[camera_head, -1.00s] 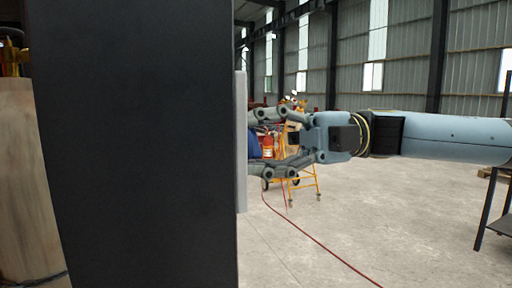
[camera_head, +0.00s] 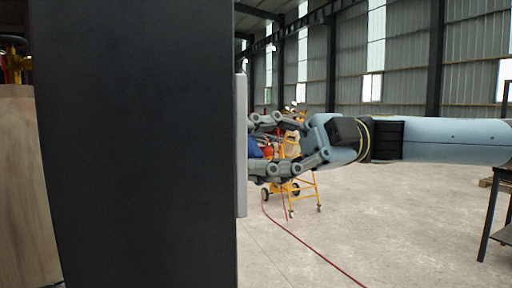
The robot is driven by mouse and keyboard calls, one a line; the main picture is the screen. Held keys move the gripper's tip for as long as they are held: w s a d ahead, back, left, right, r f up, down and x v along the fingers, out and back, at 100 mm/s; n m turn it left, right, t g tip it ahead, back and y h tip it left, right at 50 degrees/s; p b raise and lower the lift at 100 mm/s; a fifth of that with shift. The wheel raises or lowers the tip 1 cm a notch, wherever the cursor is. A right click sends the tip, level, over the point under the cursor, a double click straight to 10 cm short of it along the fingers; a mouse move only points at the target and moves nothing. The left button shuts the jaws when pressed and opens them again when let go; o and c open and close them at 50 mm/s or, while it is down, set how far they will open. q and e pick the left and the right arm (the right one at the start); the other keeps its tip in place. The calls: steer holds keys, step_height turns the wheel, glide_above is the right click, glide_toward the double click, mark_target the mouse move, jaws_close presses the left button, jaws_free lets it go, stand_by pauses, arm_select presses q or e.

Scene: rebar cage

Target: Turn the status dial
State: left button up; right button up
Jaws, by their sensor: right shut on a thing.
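A grey plate (camera_head: 241,146) is seen edge-on along the right side of a tall black panel. My right gripper (camera_head: 253,146) reaches in from the right, with its fingertips close against this plate. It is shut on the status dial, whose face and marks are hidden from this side. A blue patch shows between the fingers beside the plate; I cannot tell if it is part of the dial or something behind. The gripper is rolled about its long axis. My left gripper is not in view.
The black panel (camera_head: 135,145) fills the left middle and blocks the view behind it. An orange trolley (camera_head: 304,187) stands behind my gripper. A red hose (camera_head: 315,252) lies on open floor. A dark table (camera_head: 495,205) stands at the right edge.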

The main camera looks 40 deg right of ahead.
steer(key=shift+f, duration=0.1)
steer(key=o, duration=1.1)
steer(key=shift+o, duration=0.2)
